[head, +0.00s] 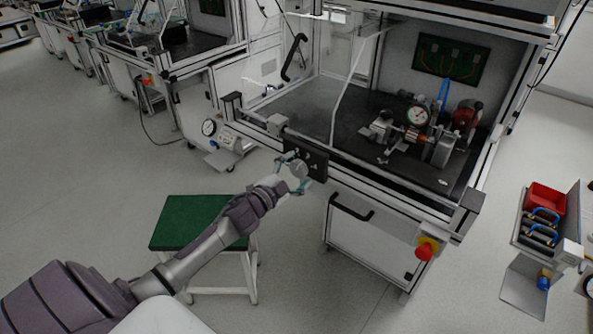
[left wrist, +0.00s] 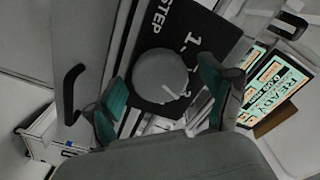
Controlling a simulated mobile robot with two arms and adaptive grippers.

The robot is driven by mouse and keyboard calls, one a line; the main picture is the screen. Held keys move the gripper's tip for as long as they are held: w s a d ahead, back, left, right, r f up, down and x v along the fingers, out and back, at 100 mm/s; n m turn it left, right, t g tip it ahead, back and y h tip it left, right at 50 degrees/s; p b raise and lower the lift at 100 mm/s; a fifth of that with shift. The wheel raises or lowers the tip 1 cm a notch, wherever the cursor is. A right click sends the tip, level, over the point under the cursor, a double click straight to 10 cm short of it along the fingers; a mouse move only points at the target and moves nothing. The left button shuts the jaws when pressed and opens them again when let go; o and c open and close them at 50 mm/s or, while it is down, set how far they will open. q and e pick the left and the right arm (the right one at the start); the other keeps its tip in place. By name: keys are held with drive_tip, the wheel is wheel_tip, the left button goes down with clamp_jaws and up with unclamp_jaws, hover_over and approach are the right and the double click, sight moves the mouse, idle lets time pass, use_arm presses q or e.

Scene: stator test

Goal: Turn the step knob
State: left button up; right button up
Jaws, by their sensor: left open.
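The step knob (left wrist: 160,76) is a round grey dial with a white pointer line on a black panel (left wrist: 205,40). White "STEP" lettering and a "1" show beside it. In the head view the same black panel (head: 318,164) sits on the front edge of the test bench. My left gripper (head: 296,172) is at this panel. In the left wrist view its teal-padded fingers (left wrist: 160,82) are spread on either side of the knob. The gripper is open; whether either pad touches the knob is unclear. My right gripper is not in view.
A lit display reading "READY" (left wrist: 280,85) is beside the panel. A green-topped stool (head: 185,222) stands below my left arm. The bench has a black door handle (head: 352,208) and a red emergency button (head: 425,249). A red bin (head: 545,198) stands at the right.

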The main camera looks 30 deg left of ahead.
use_arm(q)
drive_tip(key=shift+s, duration=0.15)
drive_tip(key=s+a, duration=0.1)
drive_tip(key=s, duration=1)
drive_tip(key=shift+s, duration=0.35)
